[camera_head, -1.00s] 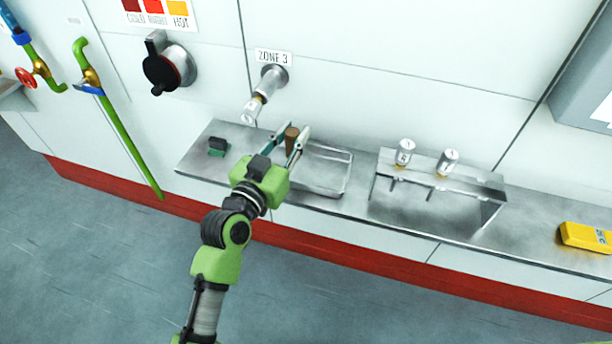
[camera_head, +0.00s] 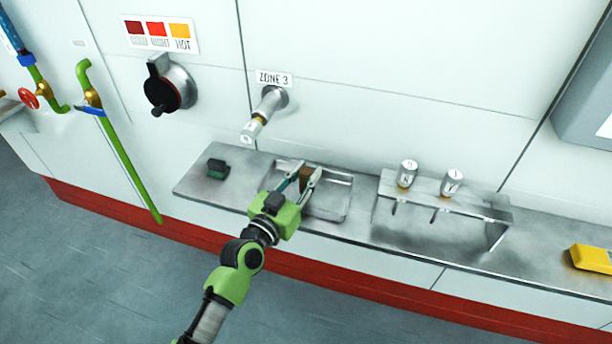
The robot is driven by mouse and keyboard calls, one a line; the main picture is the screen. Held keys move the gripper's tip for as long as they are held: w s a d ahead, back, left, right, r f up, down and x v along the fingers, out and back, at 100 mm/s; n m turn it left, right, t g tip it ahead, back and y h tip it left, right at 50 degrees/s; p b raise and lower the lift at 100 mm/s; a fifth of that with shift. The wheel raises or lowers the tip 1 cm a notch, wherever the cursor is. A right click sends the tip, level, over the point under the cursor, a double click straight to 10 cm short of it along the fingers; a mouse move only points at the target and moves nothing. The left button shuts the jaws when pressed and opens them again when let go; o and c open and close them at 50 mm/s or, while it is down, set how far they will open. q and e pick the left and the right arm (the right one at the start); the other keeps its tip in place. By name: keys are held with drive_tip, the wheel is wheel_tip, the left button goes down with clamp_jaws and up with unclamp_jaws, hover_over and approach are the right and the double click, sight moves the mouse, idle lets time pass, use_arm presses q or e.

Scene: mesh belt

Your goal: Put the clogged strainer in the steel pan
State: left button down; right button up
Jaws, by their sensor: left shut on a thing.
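The steel pan (camera_head: 338,206) is a shallow rectangular tray on the metal shelf, below the ZONE 3 port. My left gripper (camera_head: 306,179) is over the left half of the pan, shut on a brown cylindrical piece, which looks like the clogged strainer (camera_head: 306,174). The strainer is between the fingertips, at or just above the pan; I cannot tell whether it touches the pan floor. The fingers hide part of it. My right gripper is not in view.
A steel rack (camera_head: 440,206) with two numbered strainers (camera_head: 407,173) stands right of the pan. A small dark green block (camera_head: 217,168) lies on the shelf (camera_head: 385,238) at left. A nozzle (camera_head: 264,113) sticks out of the wall above. A yellow case (camera_head: 591,258) sits far right.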

use_arm(q)
drive_tip(key=shift+f, duration=0.15)
drive_tip(key=c, duration=1.8)
unclamp_jaws()
drive_tip(key=shift+r, duration=0.3)
drive_tip(key=v, duration=1.2)
drive_tip(key=shift+f+b, duration=0.1)
drive_tip(key=shift+b, duration=0.3)
